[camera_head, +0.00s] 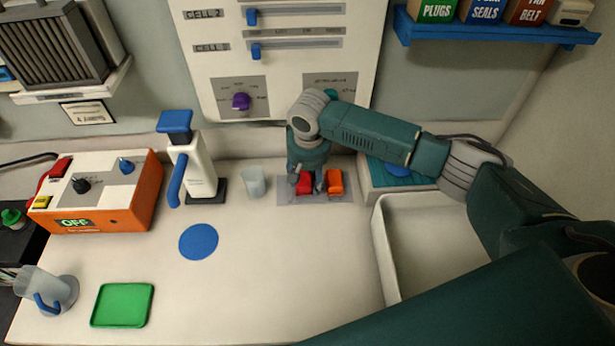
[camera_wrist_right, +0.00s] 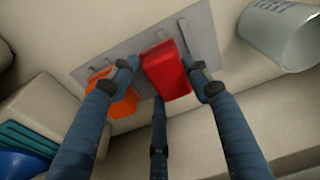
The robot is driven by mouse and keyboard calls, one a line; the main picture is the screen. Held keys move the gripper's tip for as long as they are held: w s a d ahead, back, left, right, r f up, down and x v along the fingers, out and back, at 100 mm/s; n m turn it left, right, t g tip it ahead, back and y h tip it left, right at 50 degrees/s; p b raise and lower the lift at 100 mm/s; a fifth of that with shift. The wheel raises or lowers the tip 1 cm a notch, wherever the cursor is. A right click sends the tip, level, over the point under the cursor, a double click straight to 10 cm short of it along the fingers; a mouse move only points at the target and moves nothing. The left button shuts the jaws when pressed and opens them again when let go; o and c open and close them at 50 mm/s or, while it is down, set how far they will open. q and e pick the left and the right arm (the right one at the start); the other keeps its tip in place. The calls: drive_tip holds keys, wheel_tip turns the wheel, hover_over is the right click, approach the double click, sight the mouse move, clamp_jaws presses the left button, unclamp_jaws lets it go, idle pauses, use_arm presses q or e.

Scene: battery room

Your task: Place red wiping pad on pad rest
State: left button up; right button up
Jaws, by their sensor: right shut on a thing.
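The red wiping pad (camera_head: 305,184) is between the fingers of my right gripper (camera_head: 307,187), at the grey plate that looks like the pad rest (camera_head: 286,196). In the right wrist view the red pad (camera_wrist_right: 167,72) is held between the blue fingers, over the grey plate (camera_wrist_right: 92,66). I cannot tell if its underside touches the plate. An orange pad (camera_head: 335,182) is right beside it on the same plate; in the wrist view it is to the left, partly behind a finger. My left gripper is not in view.
A clear cup (camera_head: 254,181) stands left of the plate. A white pump bottle (camera_head: 200,168) is farther left. A white basin (camera_head: 378,245) and a blue-topped tray (camera_head: 366,178) are to the right. The counter around the blue disc (camera_head: 199,242) and green tray (camera_head: 122,305) is mostly clear.

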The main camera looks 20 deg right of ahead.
sight(308, 185)
drive_tip(key=shift+f, duration=0.15)
drive_tip(key=o, duration=1)
drive_tip(key=r, duration=0.4)
drive_tip(key=s+r+b, duration=0.1)
drive_tip(key=r, duration=0.3)
drive_tip(key=r+b, duration=0.1)
drive_tip(key=r, duration=0.3)
drive_tip(key=shift+s+a+r, duration=0.15)
drive_tip(key=shift+s+a, duration=0.05)
drive_tip(key=shift+s, duration=0.15)
